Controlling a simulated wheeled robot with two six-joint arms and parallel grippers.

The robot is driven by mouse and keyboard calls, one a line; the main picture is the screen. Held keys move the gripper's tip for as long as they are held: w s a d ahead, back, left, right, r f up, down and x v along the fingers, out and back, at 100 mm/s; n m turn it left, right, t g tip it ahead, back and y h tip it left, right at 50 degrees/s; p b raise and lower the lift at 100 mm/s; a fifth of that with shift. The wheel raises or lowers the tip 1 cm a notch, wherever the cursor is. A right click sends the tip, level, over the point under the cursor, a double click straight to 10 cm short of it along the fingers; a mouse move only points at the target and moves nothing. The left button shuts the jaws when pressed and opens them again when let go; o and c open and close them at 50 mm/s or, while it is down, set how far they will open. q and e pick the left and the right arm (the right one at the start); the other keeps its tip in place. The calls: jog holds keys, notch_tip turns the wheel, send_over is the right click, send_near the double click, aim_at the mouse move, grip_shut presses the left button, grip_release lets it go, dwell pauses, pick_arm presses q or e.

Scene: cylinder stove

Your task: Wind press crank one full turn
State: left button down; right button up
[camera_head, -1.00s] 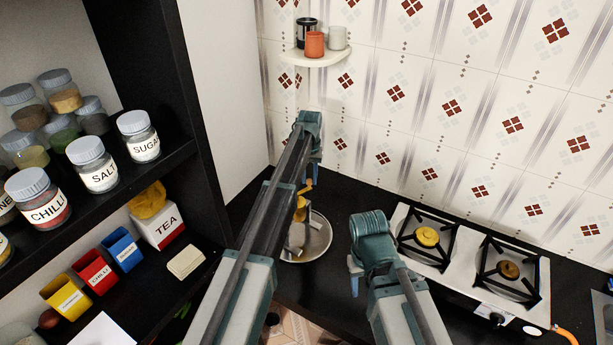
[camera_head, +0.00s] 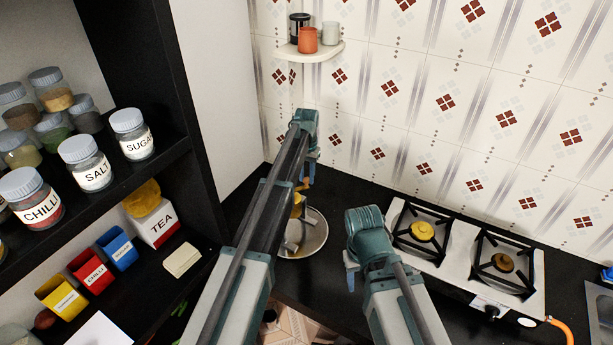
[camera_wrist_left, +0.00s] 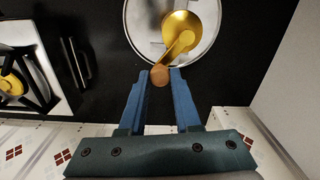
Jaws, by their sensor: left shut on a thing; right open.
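The press (camera_wrist_left: 182,32) is a gold round body with a gold crank arm, standing on a silver plate (camera_wrist_left: 213,50). The crank arm ends in a brown knob (camera_wrist_left: 159,76). My left gripper (camera_wrist_left: 163,78) is shut on this knob, with its blue fingers on either side of it. In the head view, my left gripper (camera_head: 308,172) is at the far side of the plate (camera_head: 320,236), and my left arm hides much of the press (camera_head: 297,207). My right gripper (camera_head: 350,275) is open and empty, to the right of the plate.
A stove (camera_head: 462,290) with two burners stands right of my right arm on the black counter. A small wall shelf (camera_head: 322,51) with cups is above. A dark shelf (camera_head: 165,158) with jars, coloured boxes and a tea box (camera_head: 155,222) is at the left.

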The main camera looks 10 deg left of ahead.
pick_arm(q)
jog(key=c, duration=0.6)
grip_release()
jog(key=shift+r, duration=0.1)
notch_tip(320, 180, up, 14)
jog(key=p, duration=1.3)
jog(key=shift+p, duration=0.4)
jog(key=shift+f, duration=0.2)
